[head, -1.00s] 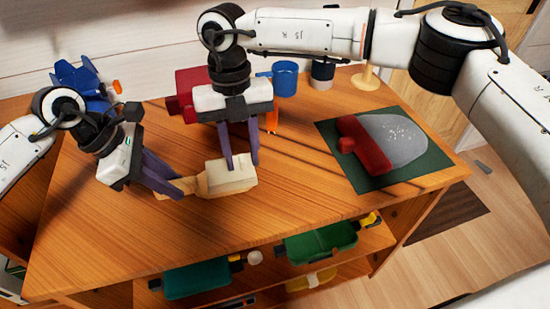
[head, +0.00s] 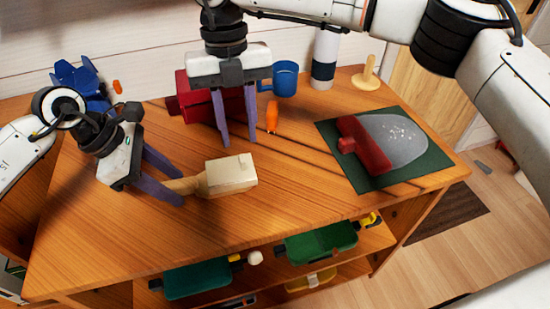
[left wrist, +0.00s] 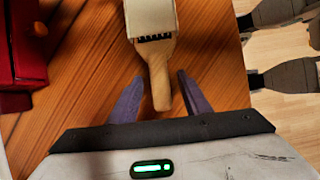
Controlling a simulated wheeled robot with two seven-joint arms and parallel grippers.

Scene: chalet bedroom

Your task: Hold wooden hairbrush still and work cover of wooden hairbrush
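The wooden hairbrush lies on the desk in the head view, its pale handle (head: 184,186) pointing left. A cream, box-like cover (head: 230,178) with a small raised knob sits over its head. In the left wrist view, dark bristles (left wrist: 154,38) show between the cover (left wrist: 150,14) and the handle (left wrist: 159,82). My left gripper (head: 180,187) is open, its fingers on either side of the handle with gaps, as the left wrist view also shows (left wrist: 160,88). My right gripper (head: 238,140) is open and empty, just behind and above the cover, apart from it.
A red box (head: 194,97), blue mug (head: 285,80), orange item (head: 272,117) and bottle (head: 325,60) stand behind. A dark green mat (head: 410,175) with a red-and-grey object (head: 365,146) lies right. The desk (head: 290,190) between is clear.

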